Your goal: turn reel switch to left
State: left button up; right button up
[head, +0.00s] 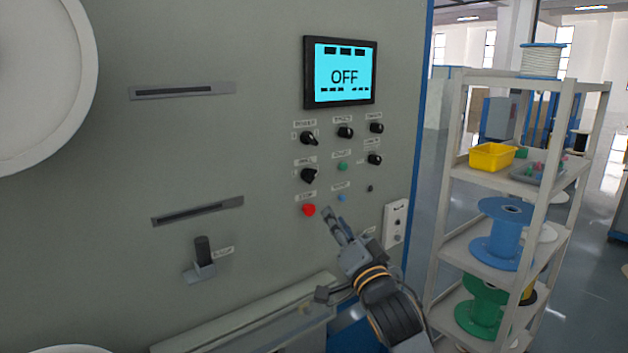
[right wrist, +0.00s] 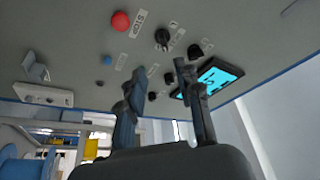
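The control panel carries several black knobs with small labels, too blurred to read, so I cannot tell by label which is the reel switch. In the left column, a black knob (head: 309,176) with a pointer sits above the red button (head: 309,210), and another black knob (head: 308,138) sits higher. In the right wrist view a black pointer knob (right wrist: 162,38) shows near the red button (right wrist: 120,21). My right gripper (head: 331,216) is right of the red button, below the knobs. Its fingers (right wrist: 161,70) are apart and hold nothing. My left gripper is not in view.
A blue button (head: 341,198) and a green button (head: 342,166) are close to my right gripper. A lever (head: 203,255) projects at lower left. A shelf rack (head: 450,180) with spools stands at right.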

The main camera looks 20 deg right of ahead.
aim_at(313, 179)
jog(key=p+x, duration=0.1)
jog(key=x, duration=0.3)
jog(key=p+x, duration=0.1)
jog(key=x, duration=0.3)
jog(key=r+p+x, duration=0.1)
jog(key=x, duration=0.3)
jog(key=shift+s+d, duration=0.1)
jog(key=shift+d, duration=0.1)
jog(key=shift+x, duration=0.95)
jog(key=shift+f, duration=0.15)
grip_shut()
